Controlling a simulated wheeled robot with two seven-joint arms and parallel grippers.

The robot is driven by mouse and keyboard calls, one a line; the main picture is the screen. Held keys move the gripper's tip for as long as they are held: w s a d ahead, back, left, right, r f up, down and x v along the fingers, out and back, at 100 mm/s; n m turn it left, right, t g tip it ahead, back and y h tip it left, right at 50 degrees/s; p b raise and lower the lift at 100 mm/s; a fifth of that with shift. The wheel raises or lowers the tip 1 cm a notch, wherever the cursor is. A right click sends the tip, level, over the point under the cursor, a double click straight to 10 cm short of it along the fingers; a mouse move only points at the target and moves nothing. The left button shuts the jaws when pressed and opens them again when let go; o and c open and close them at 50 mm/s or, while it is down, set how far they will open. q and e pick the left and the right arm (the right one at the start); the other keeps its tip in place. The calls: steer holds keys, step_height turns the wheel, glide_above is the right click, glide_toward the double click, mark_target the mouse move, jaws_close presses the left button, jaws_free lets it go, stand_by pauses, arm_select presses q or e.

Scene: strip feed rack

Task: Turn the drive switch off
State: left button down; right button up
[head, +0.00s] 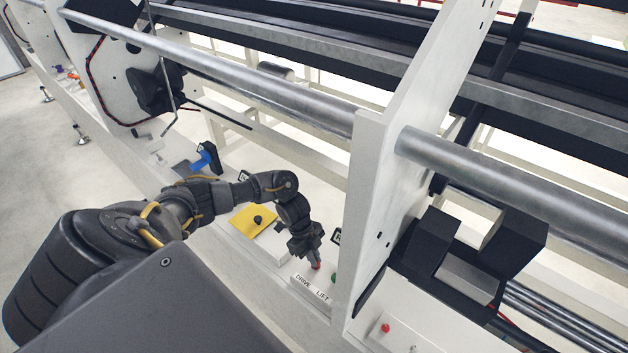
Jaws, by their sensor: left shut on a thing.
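A white label strip (312,287) reading DRIVE and LIFT lies on the white ledge of the rack, left of the upright white panel. My left gripper (315,263) points down just behind this label, above the word DRIVE. It is shut on the drive switch, of which a small red part (317,266) shows at the fingertips. The fingers hide most of the switch, so I cannot tell which way it is set. A green part (334,276) shows to the right of the fingertips, near the panel. My right gripper is not in view.
The white upright panel (385,170) stands close to the right of my left gripper. A yellow plate (254,221) with a black knob and a blue part (205,158) lie along the ledge to the left. A long metal tube (270,88) crosses above. A red knob (385,328) sits right of the panel.

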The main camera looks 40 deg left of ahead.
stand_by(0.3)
arm_select(q)
steer(key=c, duration=1.6)
jaws_free()
steer(key=shift+o, duration=0.2)
steer(key=b+v, duration=0.1)
steer(key=v, duration=0.9)
steer(key=shift+a+r+b, duration=0.2)
steer(key=shift+r+b, duration=0.15)
steer(key=shift+b, duration=0.05)
steer(key=shift+f, duration=0.1)
